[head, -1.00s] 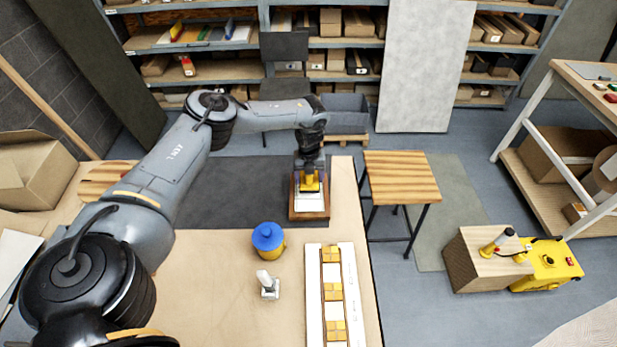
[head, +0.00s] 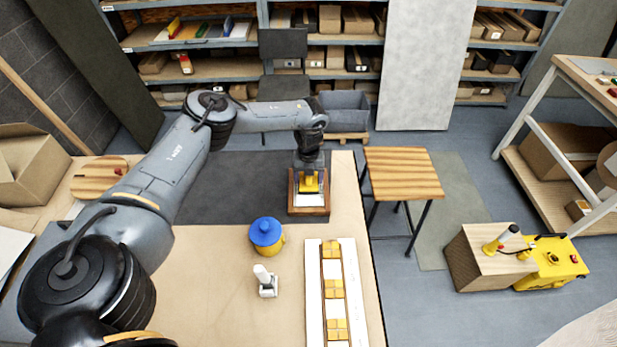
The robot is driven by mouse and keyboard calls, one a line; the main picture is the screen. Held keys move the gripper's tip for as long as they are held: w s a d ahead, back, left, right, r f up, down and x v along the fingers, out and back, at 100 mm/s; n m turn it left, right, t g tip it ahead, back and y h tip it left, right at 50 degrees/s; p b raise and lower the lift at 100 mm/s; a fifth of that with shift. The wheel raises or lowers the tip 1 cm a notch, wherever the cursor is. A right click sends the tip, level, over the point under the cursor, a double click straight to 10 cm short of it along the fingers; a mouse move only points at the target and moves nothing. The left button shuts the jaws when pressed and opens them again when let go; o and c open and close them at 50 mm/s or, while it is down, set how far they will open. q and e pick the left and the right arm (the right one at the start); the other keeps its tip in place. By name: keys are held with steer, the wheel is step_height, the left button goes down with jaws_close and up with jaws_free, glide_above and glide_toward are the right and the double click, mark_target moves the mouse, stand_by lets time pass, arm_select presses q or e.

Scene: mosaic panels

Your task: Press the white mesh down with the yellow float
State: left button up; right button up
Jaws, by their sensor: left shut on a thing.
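The yellow float (head: 309,184) is at the far end of the workbench, over the white mesh (head: 309,199) in a brown wooden frame (head: 309,211). My left gripper (head: 309,171) is shut on the float from above. The float covers the middle and far part of the mesh, and a white strip shows at the near side. I cannot tell whether the float touches the mesh. My right gripper is not in view.
A yellow pot with a blue lid (head: 267,237) and a small white-handled tool (head: 266,281) stand on the bench (head: 215,285). A white panel with orange tiles (head: 314,290) lies at the right edge. A wooden stool (head: 402,173) stands beyond the bench's right edge.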

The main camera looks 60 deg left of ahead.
arm_select(q)
steer(key=shift+f, duration=0.5)
stand_by(0.7)
stand_by(0.6)
stand_by(0.5)
steer(key=shift+f, duration=0.1)
stand_by(0.5)
step_height(320, 180, up, 7)
steer(key=p, duration=0.7)
stand_by(0.3)
steer(key=shift+n, duration=0.3)
